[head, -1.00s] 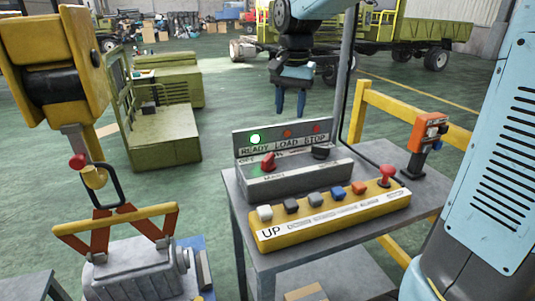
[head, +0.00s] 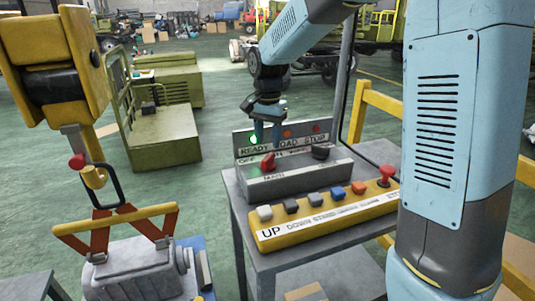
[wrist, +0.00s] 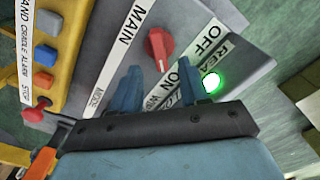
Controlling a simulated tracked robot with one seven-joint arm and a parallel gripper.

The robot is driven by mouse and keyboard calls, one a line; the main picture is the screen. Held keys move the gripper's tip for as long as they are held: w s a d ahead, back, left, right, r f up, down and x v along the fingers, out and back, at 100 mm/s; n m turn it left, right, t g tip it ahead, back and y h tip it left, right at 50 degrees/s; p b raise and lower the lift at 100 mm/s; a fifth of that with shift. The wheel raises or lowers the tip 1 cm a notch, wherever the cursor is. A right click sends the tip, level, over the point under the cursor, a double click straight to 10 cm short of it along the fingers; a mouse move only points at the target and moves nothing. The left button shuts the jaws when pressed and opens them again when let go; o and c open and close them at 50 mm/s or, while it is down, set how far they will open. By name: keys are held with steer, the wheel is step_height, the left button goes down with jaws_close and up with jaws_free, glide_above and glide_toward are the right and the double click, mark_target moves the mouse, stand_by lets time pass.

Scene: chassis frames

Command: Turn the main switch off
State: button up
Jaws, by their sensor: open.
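The main switch is a red knob (head: 268,163) on the sloped grey control box (head: 300,180), above the MAIN label. The wrist view also shows this red knob (wrist: 159,46), with OFF and ON printed beside it; its bar seems to lean towards ON. The green READY lamp (head: 254,140) is lit. My gripper (head: 268,140) is open and empty, just behind and above the knob in the head view. In the wrist view my gripper's two blue fingertips (wrist: 162,76) are spread to either side of the knob's near end, seemingly apart from it.
A black knob (head: 321,151) stands to the right on the same box. In front is a yellow pendant (head: 330,212) with coloured buttons and a red mushroom stop (head: 386,174). A grey post rises behind the table (head: 232,190). A yellow hoist (head: 60,80) hangs at left.

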mark_target(268, 156)
steer(key=shift+f, duration=2.75)
jaws_close()
